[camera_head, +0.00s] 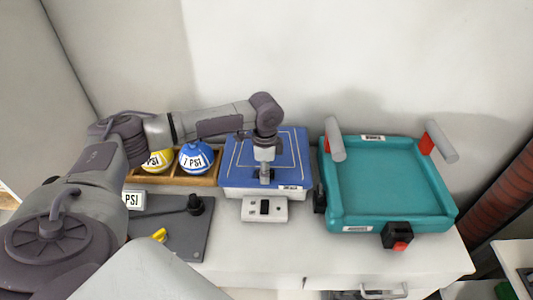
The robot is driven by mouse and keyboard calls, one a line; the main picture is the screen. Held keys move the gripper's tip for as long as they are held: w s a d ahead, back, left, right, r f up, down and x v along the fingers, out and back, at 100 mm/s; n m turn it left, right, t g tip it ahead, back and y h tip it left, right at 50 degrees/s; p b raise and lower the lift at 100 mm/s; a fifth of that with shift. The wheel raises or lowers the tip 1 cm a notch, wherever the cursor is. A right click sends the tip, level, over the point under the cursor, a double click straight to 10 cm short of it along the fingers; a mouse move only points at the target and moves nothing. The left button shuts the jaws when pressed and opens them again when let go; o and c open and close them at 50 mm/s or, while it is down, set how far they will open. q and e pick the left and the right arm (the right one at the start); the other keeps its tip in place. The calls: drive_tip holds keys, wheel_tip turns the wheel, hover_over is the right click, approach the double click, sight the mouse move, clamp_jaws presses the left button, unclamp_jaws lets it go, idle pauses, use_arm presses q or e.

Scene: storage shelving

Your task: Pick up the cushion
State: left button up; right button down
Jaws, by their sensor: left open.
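No thing in view shows clearly as a cushion. The nearest match under my gripper is a flat, square blue-topped pad (290,152) with a thin pale outline and a pale lower edge, on the white counter. I cannot tell if it is soft. My left arm reaches in from the left, and my left gripper (265,176) points down over the pad's left-centre part. It is open, with nothing seen between its fingers. I cannot tell whether the fingertips touch the pad. The gripper and wrist hide part of the pad. My right gripper is not in view.
A teal tray (345,212) with grey-and-red handles stands to the right. A wooden holder (205,182) with a yellow ball (158,162) and a blue ball (196,158) is at left. A small control box (264,209) and a grey plate (185,235) lie in front. The counter's front middle is clear.

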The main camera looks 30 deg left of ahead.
use_arm(q)
drive_tip(key=shift+f, duration=0.2)
clamp_jaws()
drive_tip(key=shift+r, duration=0.1)
